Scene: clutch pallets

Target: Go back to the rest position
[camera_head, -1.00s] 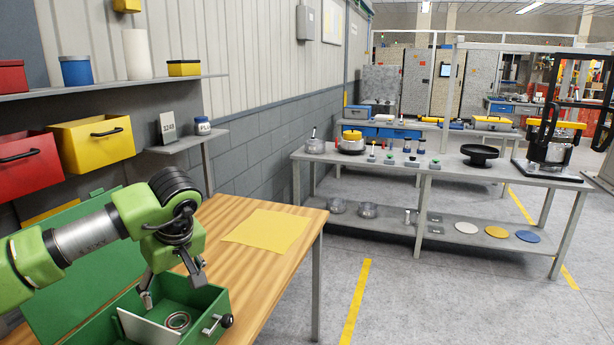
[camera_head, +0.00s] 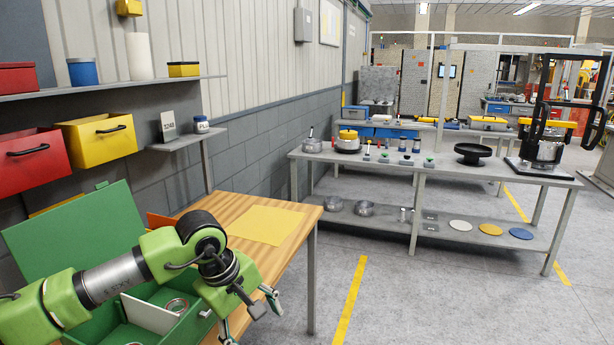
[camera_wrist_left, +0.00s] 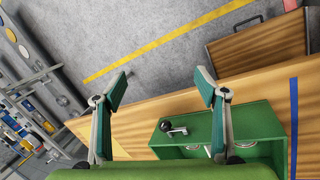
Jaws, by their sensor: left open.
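My left gripper (camera_head: 262,301) shows in the head view at the front edge of the wooden table (camera_head: 290,220), to the right of the open green box (camera_head: 100,325). In the left wrist view the same gripper (camera_wrist_left: 161,85) has its two fingers spread wide with nothing between them. The green box (camera_wrist_left: 260,118) lies below and right of the fingers there. A metal ring (camera_head: 177,305) lies inside the box beside a white divider (camera_head: 148,314). My right gripper is in neither view.
A yellow sheet (camera_head: 262,225) lies flat on the wooden table. A shelf (camera_head: 95,88) and red (camera_head: 35,160) and yellow (camera_head: 100,138) bins are on the left wall. A grey workbench (camera_head: 440,170) with several parts stands beyond open floor.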

